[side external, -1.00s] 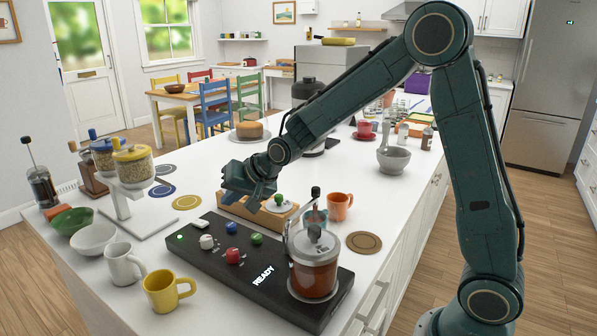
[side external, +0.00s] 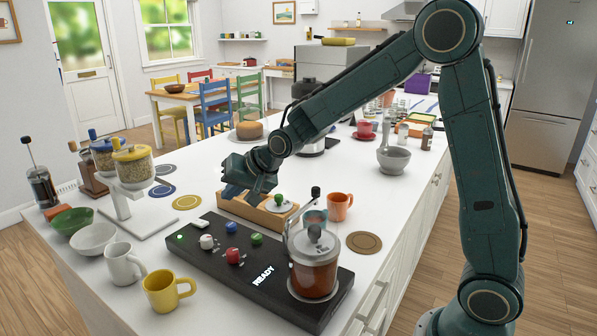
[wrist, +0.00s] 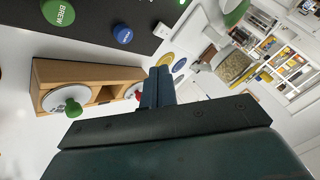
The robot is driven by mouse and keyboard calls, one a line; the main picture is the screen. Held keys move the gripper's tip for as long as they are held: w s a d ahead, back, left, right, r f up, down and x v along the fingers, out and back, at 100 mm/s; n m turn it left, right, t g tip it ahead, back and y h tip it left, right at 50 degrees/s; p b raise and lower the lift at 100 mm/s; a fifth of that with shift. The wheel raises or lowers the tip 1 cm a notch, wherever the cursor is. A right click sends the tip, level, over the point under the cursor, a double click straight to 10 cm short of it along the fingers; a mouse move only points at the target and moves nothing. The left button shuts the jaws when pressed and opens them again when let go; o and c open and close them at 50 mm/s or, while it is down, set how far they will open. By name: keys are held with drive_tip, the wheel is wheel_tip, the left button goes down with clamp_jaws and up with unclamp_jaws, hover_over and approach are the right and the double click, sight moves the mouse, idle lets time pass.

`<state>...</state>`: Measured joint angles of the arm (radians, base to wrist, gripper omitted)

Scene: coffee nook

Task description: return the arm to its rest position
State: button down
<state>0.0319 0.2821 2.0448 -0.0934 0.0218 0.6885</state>
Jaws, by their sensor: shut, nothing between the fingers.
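My arm reaches in from the right in the side external view and bends down over the white counter. My gripper (side external: 236,194) is above the back left end of the wooden box (side external: 262,211). In the wrist view my gripper (wrist: 159,72) shows its blue fingers together with nothing between them. The box also shows in the wrist view (wrist: 90,72), with a green-knobbed lid on it and a red knob partly hidden by the fingers. I cannot tell the exact gap between fingertips and box.
A black machine base (side external: 205,262) with colored knobs and a READY sign carries a jar of brown liquid (side external: 314,270). An orange mug (side external: 340,206), a grey mortar (side external: 394,159) and a grain dispenser (side external: 133,168) stand around. The space above the counter is mostly free.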

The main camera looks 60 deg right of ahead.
drive_tip(key=s+r+n+g, duration=0.15)
drive_tip(key=s+r, duration=0.25)
drive_tip(key=s, duration=0.5)
drive_tip(key=s+r+n, duration=0.3)
drive_tip(key=s+r, duration=0.1)
drive_tip(key=s, duration=0.4)
drive_tip(key=s+n+g+h, duration=0.1)
drive_tip(key=s+n+g, duration=0.1)
drive_tip(key=s, duration=1.5)
drive_tip(key=shift+s+d+f+n, duration=0.15)
drive_tip(key=shift+d+f+n, duration=0.25)
drive_tip(key=shift+n, duration=0.25)
idle(1.1)
